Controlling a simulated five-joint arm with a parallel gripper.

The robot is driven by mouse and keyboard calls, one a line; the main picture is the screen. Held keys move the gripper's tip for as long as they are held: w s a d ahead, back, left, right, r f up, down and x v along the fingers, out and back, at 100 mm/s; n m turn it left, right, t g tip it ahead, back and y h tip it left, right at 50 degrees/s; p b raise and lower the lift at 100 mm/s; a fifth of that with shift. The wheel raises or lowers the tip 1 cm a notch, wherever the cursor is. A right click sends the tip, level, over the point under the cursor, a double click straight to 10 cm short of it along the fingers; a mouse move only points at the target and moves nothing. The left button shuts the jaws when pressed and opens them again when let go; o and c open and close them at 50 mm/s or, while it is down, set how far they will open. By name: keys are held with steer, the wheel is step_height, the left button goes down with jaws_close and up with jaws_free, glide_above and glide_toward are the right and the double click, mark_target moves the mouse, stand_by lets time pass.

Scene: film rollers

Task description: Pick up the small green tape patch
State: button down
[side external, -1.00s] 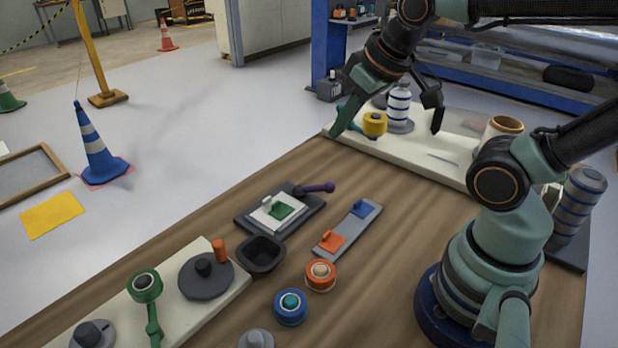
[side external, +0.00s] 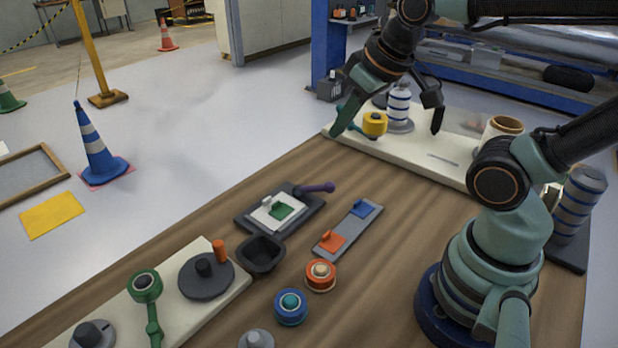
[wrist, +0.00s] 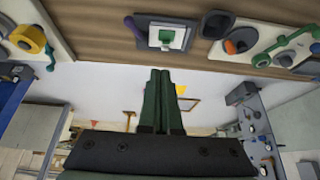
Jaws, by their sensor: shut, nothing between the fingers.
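The small green tape patch (side external: 281,211) lies on a white sheet (side external: 262,219) on a dark grey base (side external: 246,226), near the middle of the wooden bench. In the wrist view the green patch (wrist: 165,36) shows near the top, beyond my fingertips. My gripper (side external: 336,132) is up by the far end of the bench, pointing down and well apart from the patch. In the wrist view my gripper (wrist: 160,72) has its two green fingers side by side, shut and empty.
A purple-handled tool (side external: 318,188) lies at the base's far edge. A black tray (side external: 261,254) and a grey strip with orange and blue patches (side external: 342,226) are close by. A yellow roll (side external: 374,124) and a striped roller (side external: 398,104) stand near my gripper. Bare wood lies between.

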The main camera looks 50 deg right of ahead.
steer(key=c, duration=0.5)
jaws_free()
steer(key=g, duration=0.6)
glide_above(276, 203)
step_height(276, 203, down, 11)
step_height(276, 203, down, 12)
steer(key=shift+f, duration=0.1)
